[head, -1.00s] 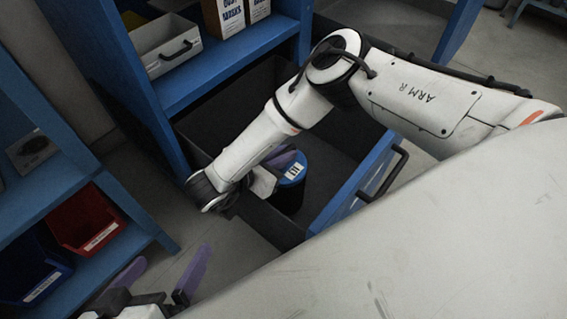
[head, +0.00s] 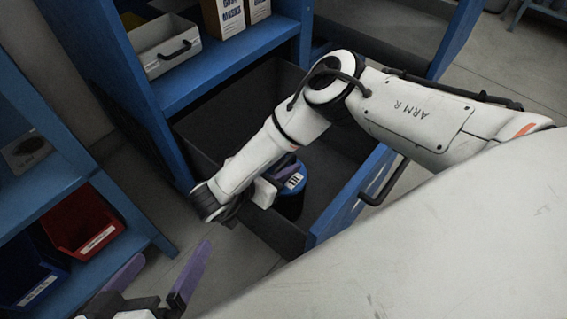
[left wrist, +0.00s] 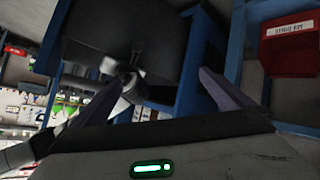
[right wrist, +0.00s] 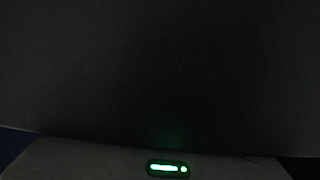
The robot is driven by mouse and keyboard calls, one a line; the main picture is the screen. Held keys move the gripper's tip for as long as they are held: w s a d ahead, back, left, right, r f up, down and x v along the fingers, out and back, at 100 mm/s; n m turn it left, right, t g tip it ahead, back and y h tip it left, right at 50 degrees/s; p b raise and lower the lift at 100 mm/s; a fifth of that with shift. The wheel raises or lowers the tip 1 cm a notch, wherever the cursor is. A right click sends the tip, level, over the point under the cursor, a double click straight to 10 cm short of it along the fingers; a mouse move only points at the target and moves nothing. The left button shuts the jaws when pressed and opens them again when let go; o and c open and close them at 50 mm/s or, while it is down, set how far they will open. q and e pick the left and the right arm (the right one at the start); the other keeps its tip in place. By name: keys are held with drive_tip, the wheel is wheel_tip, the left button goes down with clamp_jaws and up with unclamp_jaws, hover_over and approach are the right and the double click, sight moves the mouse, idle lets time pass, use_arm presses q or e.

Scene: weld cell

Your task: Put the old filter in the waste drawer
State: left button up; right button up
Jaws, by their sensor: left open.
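The filter (head: 291,203), a dark cylinder with a blue top and a white label, is inside the open waste drawer (head: 340,214). It looks upright; its base is partly hidden, so I cannot tell whether it rests on the floor. My right gripper (head: 279,171) is at the filter's left side, with one purple finger by its top edge. The other finger is hidden, so its grip is unclear. The right wrist view shows only a dark, close surface. My left gripper (head: 171,252) is open and empty, outside the drawer at lower left; its fingers also show in the left wrist view (left wrist: 160,80).
A blue shelf unit (head: 225,70) holds a grey bin (head: 165,47) and boxes (head: 228,14) above the drawer. A red bin (head: 85,222) and a blue bin (head: 30,270) sit on the left shelf. The drawer front has a dark handle (head: 385,183).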

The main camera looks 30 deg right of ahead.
drive_tip(key=shift+a+r, duration=0.1)
drive_tip(key=shift+r, duration=0.15)
use_arm(q)
drive_tip(key=a+f+p, duration=0.1)
drive_tip(key=f+g+y+p, duration=0.1)
drive_tip(key=p, duration=0.1)
drive_tip(key=shift+s+a+f+y, duration=0.2)
drive_tip(key=shift+a+f+y, duration=0.1)
drive_tip(key=shift+a+f, duration=0.05)
use_arm(e)
drive_tip(key=v, duration=1.1)
drive_tip(key=shift+s+a+r, duration=0.15)
drive_tip(key=shift+s+a, duration=0.05)
drive_tip(key=shift+a, duration=0.15)
